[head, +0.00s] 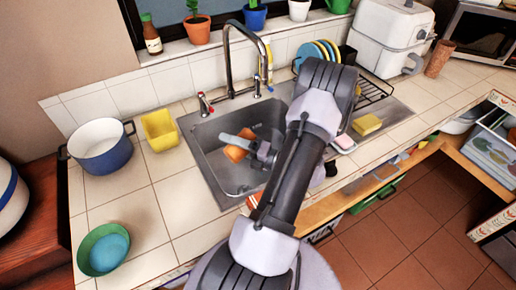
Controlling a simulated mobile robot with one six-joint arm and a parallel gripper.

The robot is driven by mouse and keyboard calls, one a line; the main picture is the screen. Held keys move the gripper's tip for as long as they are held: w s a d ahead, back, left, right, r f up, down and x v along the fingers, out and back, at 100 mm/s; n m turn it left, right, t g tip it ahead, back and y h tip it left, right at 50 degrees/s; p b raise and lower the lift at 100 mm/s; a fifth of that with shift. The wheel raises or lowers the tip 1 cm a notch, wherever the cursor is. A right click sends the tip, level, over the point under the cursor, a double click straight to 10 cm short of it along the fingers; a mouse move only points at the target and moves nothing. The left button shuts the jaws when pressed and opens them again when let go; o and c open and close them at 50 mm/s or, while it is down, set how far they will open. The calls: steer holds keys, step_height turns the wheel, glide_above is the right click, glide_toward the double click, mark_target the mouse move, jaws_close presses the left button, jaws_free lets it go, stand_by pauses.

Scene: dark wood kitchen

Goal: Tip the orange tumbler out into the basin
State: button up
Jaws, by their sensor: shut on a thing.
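The orange tumbler (235,153) is in my gripper (240,145), over the steel basin (210,165). My gripper is shut on it. One grey finger crosses in front of the tumbler, with orange showing above and below it. The tumbler looks tilted over on its side, but its mouth is not clear. What is inside it cannot be seen. My arm comes from the front and hides the basin's right side.
A curved faucet (229,58) stands behind the basin. Left of it are a yellow container (160,130), a blue pot (100,147) and a green bowl (88,250) holding a blue one. Right are a dish rack (372,92) and a yellow sponge (367,124). The front-left counter is mostly clear.

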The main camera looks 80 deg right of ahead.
steer(key=shift+s+d+r, duration=0.1)
steer(key=shift+d+r, duration=0.1)
steer(key=shift+s+d+r+m, duration=0.1)
steer(key=shift+m, duration=0.3)
